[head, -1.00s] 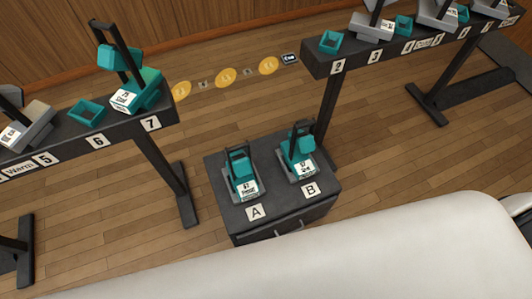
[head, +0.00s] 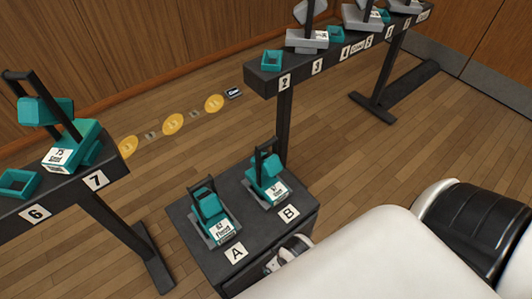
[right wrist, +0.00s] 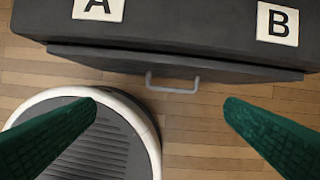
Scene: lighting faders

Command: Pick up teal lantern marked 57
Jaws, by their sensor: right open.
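Two teal lanterns with dark stands are on the dark cabinet (head: 247,219) in the head view: one at A (head: 210,208), one at B (head: 267,178). Each has a white label; the small numbers are hard to read, and B's may end in 7. Another teal lantern (head: 62,130) stands at 7 on the left beam; its label seems to read 75. My right gripper (right wrist: 163,105) shows in the right wrist view, with two green fingers wide apart and nothing between them. It is over the floor before the cabinet's front. My left gripper is not in view.
The cabinet's drawer has a grey handle (right wrist: 172,88). The left beam (head: 80,186) carries an empty teal tray (head: 17,184) at 6. The right beam (head: 262,78) carries grey lanterns and teal trays. Wooden floor with yellow discs (head: 173,124) lies open between the beams.

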